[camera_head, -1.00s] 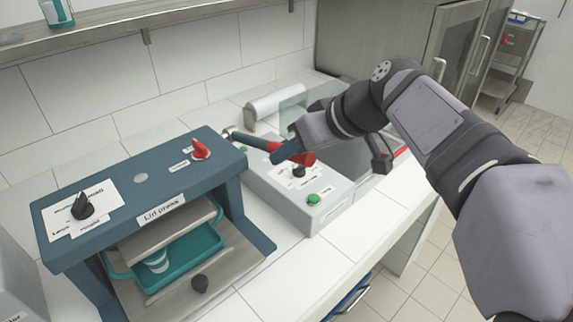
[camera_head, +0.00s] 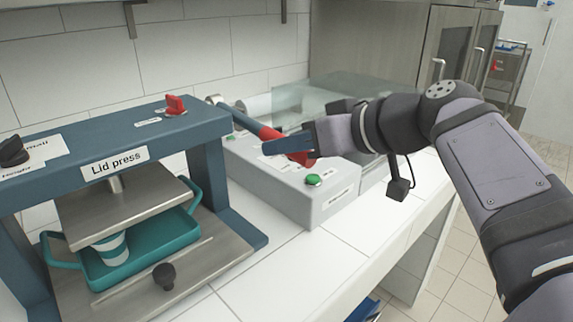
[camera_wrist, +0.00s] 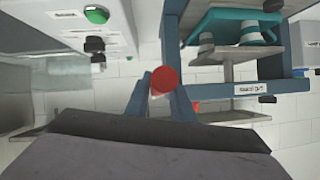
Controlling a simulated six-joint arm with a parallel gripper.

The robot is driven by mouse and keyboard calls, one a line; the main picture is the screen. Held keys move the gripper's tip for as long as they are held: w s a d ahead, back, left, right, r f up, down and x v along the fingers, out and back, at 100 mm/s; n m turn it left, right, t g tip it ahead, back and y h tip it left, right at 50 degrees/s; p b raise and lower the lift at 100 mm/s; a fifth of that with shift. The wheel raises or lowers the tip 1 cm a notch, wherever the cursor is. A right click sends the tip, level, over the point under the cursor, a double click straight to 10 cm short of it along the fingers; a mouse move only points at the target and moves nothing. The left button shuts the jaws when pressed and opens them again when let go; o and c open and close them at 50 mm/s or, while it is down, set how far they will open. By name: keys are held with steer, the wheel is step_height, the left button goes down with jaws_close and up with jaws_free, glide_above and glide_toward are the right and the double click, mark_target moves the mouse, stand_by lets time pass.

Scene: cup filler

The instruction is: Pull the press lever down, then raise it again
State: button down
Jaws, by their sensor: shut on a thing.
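The blue lid press (camera_head: 190,128) stands at the left, and its lever (camera_head: 240,115) comes off its right side. The lever slopes down to the right and ends in a red grip (camera_head: 296,158). My gripper (camera_head: 290,147) is shut on this grip, its blue fingers around it. In the wrist view, the lever's red round end (camera_wrist: 165,80) shows between my two fingers (camera_wrist: 163,97). The press's steel plate (camera_head: 125,205) hangs over a teal tray (camera_head: 150,262), close above a striped cup (camera_head: 111,248). I cannot tell whether plate and cup touch.
A grey control box (camera_head: 325,203) with a green button (camera_head: 313,180) stands just below and behind my gripper. A clear guard (camera_head: 340,95) is behind it. The white counter (camera_head: 290,262) is free in front, up to its right edge.

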steer(key=shift+w+a+f+t+y+b, duration=0.1)
steer(key=shift+f+t+y+b, duration=0.2)
steer(key=shift+f+b, duration=0.9)
steer(key=shift+w+a+f+t+y+b, duration=0.1)
steer(key=shift+f+t+y+b, duration=0.2)
steer(key=shift+b, duration=1.55)
steer(key=shift+f+b, duration=0.15)
steer(key=shift+b, duration=0.15)
steer(key=c, duration=1.5)
jaws_free()
steer(key=shift+c, duration=0.2)
steer(key=shift+s+d, duration=0.1)
steer(key=shift+d, duration=0.05)
steer(key=shift+v, duration=3.6)
